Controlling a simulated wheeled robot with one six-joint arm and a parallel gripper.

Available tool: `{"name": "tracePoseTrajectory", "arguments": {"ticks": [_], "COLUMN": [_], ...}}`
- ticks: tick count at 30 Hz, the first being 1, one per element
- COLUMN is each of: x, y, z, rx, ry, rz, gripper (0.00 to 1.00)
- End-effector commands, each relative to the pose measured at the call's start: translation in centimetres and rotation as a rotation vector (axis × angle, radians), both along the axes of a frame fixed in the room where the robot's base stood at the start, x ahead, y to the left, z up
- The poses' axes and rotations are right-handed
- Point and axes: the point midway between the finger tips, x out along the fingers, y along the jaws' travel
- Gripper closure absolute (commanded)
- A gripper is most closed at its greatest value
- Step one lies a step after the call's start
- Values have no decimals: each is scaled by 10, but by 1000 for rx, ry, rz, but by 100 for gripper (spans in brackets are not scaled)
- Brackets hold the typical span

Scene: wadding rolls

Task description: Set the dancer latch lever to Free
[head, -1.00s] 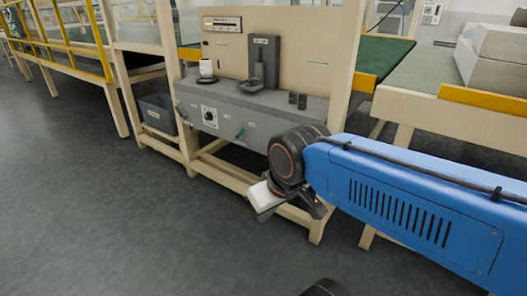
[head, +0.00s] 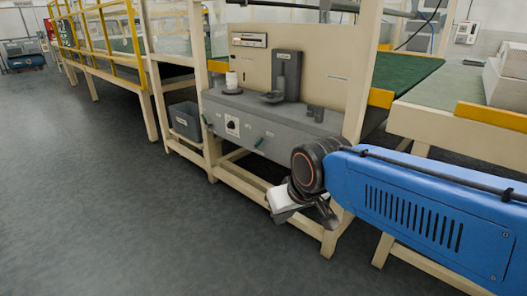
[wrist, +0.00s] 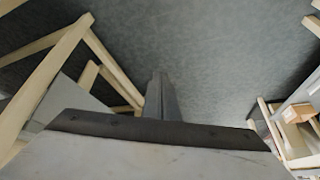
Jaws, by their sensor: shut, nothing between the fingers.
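A grey machine box (head: 290,136) in a cream frame shows in the head view. Its front carries a round selector dial (head: 232,126) and small green-tipped levers, one right of the dial (head: 259,142) and one near the left end (head: 207,120). The labels are too small to read, so I cannot tell which is the dancer latch lever or its setting. My gripper (head: 284,214) is below and in front of the box, apart from the levers. In the wrist view its fingers (wrist: 160,92) are together, empty, over floor and frame legs.
A white roll on a spindle (head: 231,81), a dark upright bracket (head: 287,75) and small dark cylinders (head: 315,113) stand on the box. A grey bin (head: 186,119) sits on the lower left shelf. Open floor (head: 110,200) lies left; a cream table (head: 430,117) stands right.

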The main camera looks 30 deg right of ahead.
Motion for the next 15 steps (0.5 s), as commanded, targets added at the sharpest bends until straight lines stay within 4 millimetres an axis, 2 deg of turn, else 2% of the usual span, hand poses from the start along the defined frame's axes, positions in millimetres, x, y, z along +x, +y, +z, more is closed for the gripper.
{"name": "tracePoseTrajectory", "arguments": {"ticks": [3, 15], "x": [48, 215], "y": [-4, -31], "z": [6, 20], "rx": [40, 227], "ry": [-63, -327], "rz": [-84, -376], "gripper": [100, 100]}}
